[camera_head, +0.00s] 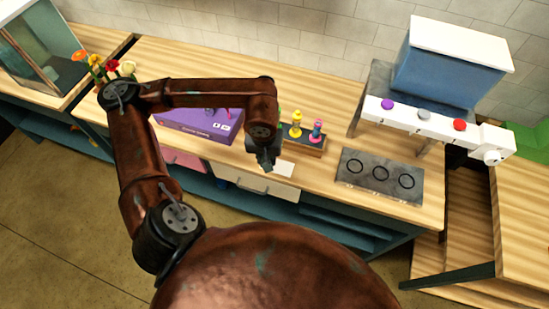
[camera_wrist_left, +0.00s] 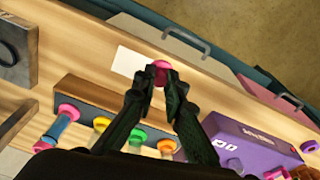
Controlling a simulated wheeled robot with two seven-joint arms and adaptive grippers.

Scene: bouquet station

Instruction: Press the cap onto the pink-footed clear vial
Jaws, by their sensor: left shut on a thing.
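My left gripper (camera_head: 268,168) hangs over the front of the counter, near a white card. In the left wrist view its fingers (camera_wrist_left: 160,82) are shut on a small pink cap-like thing (camera_wrist_left: 161,67), whose top shows between the fingertips. A clear bluish vial with pink ends (camera_wrist_left: 57,130) stands at one end of a dark wooden rack; it is also in the head view (camera_head: 317,130), right of a yellow vial (camera_head: 296,122). The held pink thing is apart from this vial. My right gripper is not in view.
The rack (camera_wrist_left: 92,92) also holds yellow, green and orange pieces. The white card (camera_head: 281,168) lies in front of it. A purple box (camera_head: 205,128) is to the left, a dark plate with rings (camera_head: 380,176) to the right. A press-like machine (camera_head: 425,117) with coloured buttons stands behind.

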